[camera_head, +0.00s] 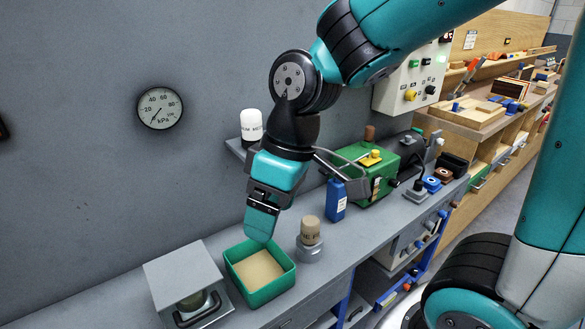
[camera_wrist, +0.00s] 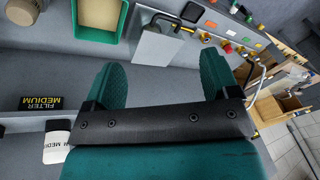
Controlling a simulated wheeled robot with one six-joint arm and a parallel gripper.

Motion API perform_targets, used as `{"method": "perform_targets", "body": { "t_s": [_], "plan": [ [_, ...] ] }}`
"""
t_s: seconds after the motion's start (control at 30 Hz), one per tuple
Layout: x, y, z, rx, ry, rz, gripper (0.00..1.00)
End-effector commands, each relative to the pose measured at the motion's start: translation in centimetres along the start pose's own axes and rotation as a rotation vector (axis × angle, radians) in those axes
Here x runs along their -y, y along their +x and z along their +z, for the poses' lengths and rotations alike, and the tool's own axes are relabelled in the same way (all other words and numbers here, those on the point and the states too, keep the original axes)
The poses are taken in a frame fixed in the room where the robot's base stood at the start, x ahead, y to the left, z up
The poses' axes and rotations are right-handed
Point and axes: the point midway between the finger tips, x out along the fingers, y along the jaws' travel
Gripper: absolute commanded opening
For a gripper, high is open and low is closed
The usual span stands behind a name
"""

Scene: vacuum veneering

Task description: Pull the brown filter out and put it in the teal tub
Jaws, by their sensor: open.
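The brown filter (camera_head: 310,230) is a tan-brown cylinder with dark lettering. It stands upright in a round grey socket (camera_head: 310,251) on the bench. The teal tub (camera_head: 278,289) is an open green-teal box with a tan inside, just left of the socket; a tub of that look shows at the top of the wrist view (camera_wrist: 121,30). My gripper (camera_head: 260,236) points down over the far part of the tub, left of the filter and apart from it. In the wrist view, the fingers (camera_wrist: 160,80) are spread with nothing between them.
A white canister (camera_head: 251,124) stands on a wall shelf; it also shows in the wrist view (camera_wrist: 57,141) beside a black "FILTER MEDIUM" label (camera_wrist: 41,103). A grey housing (camera_head: 183,270) with a black handle is left of the tub. A blue container (camera_head: 336,200) and green machine (camera_head: 368,165) stand right.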

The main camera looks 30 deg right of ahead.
Motion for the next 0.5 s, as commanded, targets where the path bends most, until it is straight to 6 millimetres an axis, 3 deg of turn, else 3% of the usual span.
{"method": "perform_targets", "body": {
  "t_s": [0.03,0.13,0.2,0.3,0.4,0.5],
  "plan": [
    [-3.3,-0.5,-1.1,0.021,0.001,0.028,0.81],
    [-10.1,-0.1,-1.9,0.066,-0.041,0.09,0.81],
    [-14.4,0.5,-1.7,0.105,-0.071,0.122,0.81],
    [-19.4,1.3,-0.6,0.158,-0.109,0.153,0.81],
    [-22.5,1.9,0.5,0.197,-0.14,0.166,0.81],
    [-24.0,2.5,1.2,0.218,-0.157,0.172,0.81]
  ]
}}
